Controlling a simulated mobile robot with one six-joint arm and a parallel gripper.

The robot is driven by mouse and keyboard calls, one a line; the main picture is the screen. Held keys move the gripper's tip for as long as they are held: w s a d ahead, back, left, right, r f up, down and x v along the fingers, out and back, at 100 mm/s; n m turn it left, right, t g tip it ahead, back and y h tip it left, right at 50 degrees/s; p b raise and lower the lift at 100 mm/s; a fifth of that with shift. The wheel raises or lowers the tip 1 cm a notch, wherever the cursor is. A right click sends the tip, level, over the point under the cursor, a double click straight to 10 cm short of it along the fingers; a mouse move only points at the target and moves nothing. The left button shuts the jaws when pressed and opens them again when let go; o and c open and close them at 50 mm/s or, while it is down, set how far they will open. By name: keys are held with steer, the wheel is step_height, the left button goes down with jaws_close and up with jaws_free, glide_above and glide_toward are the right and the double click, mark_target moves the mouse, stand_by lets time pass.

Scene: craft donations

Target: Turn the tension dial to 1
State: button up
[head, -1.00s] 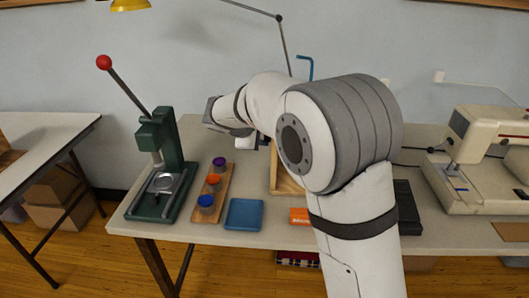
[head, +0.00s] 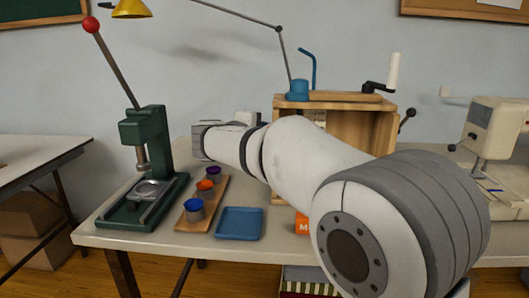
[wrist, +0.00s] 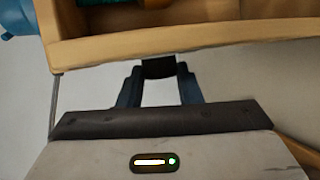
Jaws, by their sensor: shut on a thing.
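In the wrist view, my gripper (wrist: 159,74) has its two dark fingers on either side of a small black part (wrist: 158,66), probably the tension dial. This part is at the edge of a wooden box (wrist: 230,38). No numbers or pointer mark show, so I cannot tell its setting. In the head view, the wooden box (head: 377,132) stands at the back of the table, with a black crank and white handle on top. My arm hides its lower left part; the fingers and the black part do not show there.
A green press (head: 152,150) with a red-knobbed lever stands at the left. Beside it are a wooden board (head: 190,222) with several coloured cups and a blue tray (head: 239,223). A sewing machine (head: 495,130) is at the right. A lamp arm (head: 240,14) reaches over the back.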

steer(key=shift+f+t+b, duration=0.2)
steer(key=shift+t+b, duration=0.2)
steer(key=shift+b, duration=0.6)
steer(key=o, duration=1)
steer(key=shift+r, duration=0.1)
steer(key=shift+c, duration=0.2)
steer(key=shift+s, duration=0.1)
steer(key=p+v, duration=0.2)
steer(key=v, duration=0.5)
steer(key=shift+s+a, duration=0.25)
steer(key=shift+s, duration=0.05)
